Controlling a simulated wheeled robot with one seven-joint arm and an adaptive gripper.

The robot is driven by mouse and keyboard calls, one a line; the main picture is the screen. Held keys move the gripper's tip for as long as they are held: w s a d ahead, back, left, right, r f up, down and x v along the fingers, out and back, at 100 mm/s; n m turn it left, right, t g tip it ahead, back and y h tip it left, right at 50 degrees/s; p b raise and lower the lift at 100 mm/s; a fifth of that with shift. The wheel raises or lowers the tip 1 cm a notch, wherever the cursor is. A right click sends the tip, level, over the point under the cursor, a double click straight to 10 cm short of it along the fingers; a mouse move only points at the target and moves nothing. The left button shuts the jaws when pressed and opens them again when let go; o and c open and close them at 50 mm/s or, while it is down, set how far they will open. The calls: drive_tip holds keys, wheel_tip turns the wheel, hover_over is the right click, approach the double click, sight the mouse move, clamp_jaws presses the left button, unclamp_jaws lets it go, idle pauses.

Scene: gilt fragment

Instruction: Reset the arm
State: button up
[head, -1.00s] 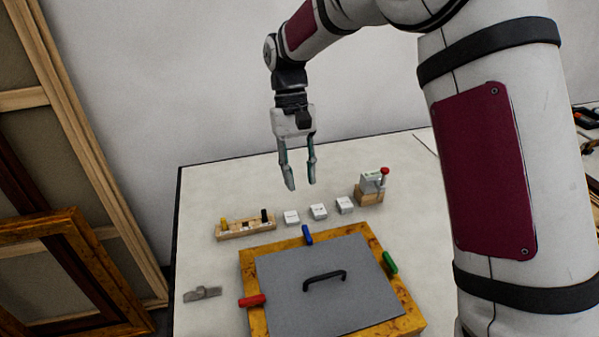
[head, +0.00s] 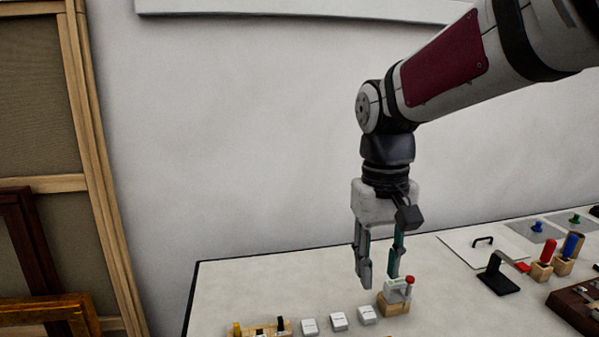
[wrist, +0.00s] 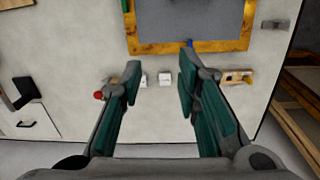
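My gripper (head: 379,280) hangs fingers-down above the back part of the white table (head: 250,290) in the head view. Its two fingers are apart with nothing between them. In the wrist view, my gripper (wrist: 157,85) also shows open and empty, with the table surface well below. A small wooden block with a red-knobbed device (head: 396,300) stands on the table just right of and below the fingertips in the head view. My arm reaches in from the upper right.
Several small white blocks (head: 338,321) and a wooden rack (head: 262,328) stand near the front. A gold-framed grey panel (wrist: 190,47) shows in the wrist view. At right are a black stand (head: 497,275), red and blue handled pieces and a white panel (head: 480,249). Leaning frames (head: 45,180) stand left.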

drive_tip(key=s+d+t, duration=0.2)
drive_tip(key=s+d, duration=0.1)
drive_tip(key=s, duration=0.5)
drive_tip(key=s+d+r+m+t, duration=0.1)
drive_tip(key=s+d+t, duration=0.2)
drive_tip(key=s, duration=0.4)
drive_tip(key=shift+s+d+m, duration=0.3)
drive_tip(key=shift+s+d, duration=0.05)
drive_tip(key=shift+d, duration=0.15)
